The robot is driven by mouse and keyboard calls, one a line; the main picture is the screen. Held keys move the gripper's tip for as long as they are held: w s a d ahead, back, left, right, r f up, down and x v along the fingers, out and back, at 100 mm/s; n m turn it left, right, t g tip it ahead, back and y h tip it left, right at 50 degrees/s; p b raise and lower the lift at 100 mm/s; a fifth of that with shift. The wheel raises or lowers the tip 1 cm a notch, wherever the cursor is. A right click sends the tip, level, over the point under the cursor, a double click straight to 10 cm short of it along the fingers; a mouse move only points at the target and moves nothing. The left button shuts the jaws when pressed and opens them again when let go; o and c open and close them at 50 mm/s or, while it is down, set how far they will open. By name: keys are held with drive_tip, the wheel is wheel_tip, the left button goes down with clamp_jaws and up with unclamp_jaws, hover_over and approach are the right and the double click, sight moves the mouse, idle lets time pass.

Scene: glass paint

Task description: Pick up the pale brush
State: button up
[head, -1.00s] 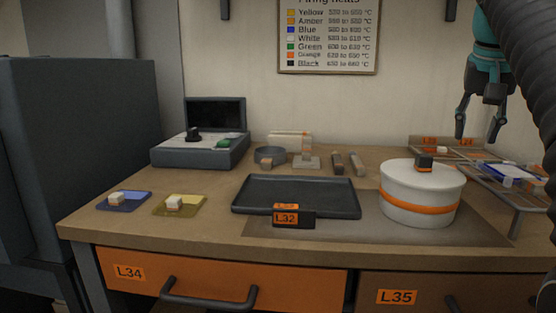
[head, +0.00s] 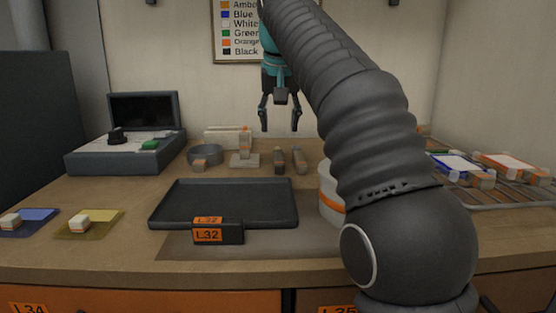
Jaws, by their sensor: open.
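Two short brush-like pieces stand or lie side by side on the bench at the back, the left one (head: 281,160) and the right one (head: 298,159). They are small and both look greyish-brown, so I cannot tell which is the pale brush. My gripper (head: 280,128) is open and empty, pointing down. In the head view it shows above these two pieces, in front of the wall; its distance from them is unclear.
A dark tray (head: 222,182) labelled L32 lies in front. A grey bowl (head: 202,155) and a pale stand (head: 244,158) are left of the pieces. My arm partly hides a white pot (head: 330,192). A wire rack (head: 500,200) is at right.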

sight(279, 156)
drive_tip(key=shift+b+x, duration=0.8)
drive_tip(key=shift+x, duration=4.1)
drive_tip(key=shift+w+f, duration=0.1)
clamp_jaws()
